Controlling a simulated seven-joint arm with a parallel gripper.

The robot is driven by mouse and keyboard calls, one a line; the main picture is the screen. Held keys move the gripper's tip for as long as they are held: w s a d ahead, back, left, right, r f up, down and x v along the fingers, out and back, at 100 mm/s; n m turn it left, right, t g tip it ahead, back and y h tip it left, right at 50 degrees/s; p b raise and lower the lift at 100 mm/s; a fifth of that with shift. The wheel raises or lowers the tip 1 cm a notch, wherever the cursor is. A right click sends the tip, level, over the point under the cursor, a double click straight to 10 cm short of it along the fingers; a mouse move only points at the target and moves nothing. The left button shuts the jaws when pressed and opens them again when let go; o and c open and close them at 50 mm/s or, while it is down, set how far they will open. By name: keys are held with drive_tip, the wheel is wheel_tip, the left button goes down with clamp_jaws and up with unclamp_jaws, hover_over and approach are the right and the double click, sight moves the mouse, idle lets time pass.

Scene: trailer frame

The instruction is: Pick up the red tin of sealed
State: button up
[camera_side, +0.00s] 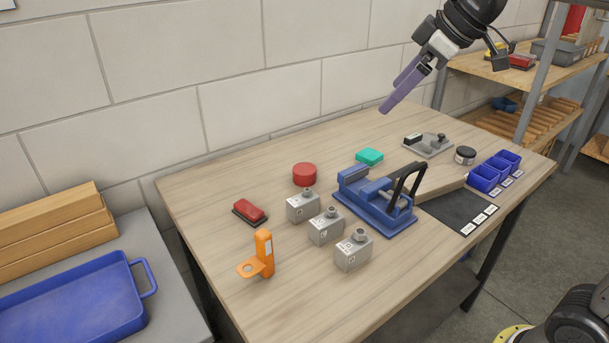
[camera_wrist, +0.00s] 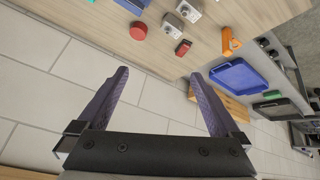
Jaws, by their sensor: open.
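A round red tin (camera_side: 304,174) stands upright on the wooden table behind the metal blocks and left of the blue vise. It also shows in the wrist view (camera_wrist: 138,31), near the top. My gripper (camera_side: 384,109) is raised above the back right part of the table, to the right of the tin and well apart from it. Its two purple fingers are spread in the wrist view (camera_wrist: 160,74), with nothing between them. Any label on the tin is too small to read.
A blue vise (camera_side: 365,205) with a dark upright handle stands close to the tin. Several metal blocks (camera_side: 326,227), a red-topped block (camera_side: 250,212), an orange bracket (camera_side: 264,253) and a teal block (camera_side: 369,156) are nearby. Blue bins (camera_side: 485,179) stand at the right. A wall is behind.

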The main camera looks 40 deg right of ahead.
drive_tip(key=w+d+f, duration=0.1)
drive_tip(key=w+f, duration=0.2)
drive_tip(key=w, duration=0.9)
drive_tip(key=g, duration=0.3)
hover_over(307, 169)
drive_tip(key=s+d, duration=0.1)
drive_tip(key=s, duration=0.1)
drive_tip(key=shift+y, duration=0.4)
wheel_tip(307, 169, down, 24)
drive_tip(key=shift+s+d, duration=0.15)
drive_tip(key=shift+w+x, duration=0.2)
drive_tip(key=shift+x, duration=1.3)
drive_tip(key=shift+w+x, duration=0.15)
drive_tip(key=shift+x, duration=1.4)
drive_tip(key=shift+r, duration=0.2)
drive_tip(key=c, duration=1.3)
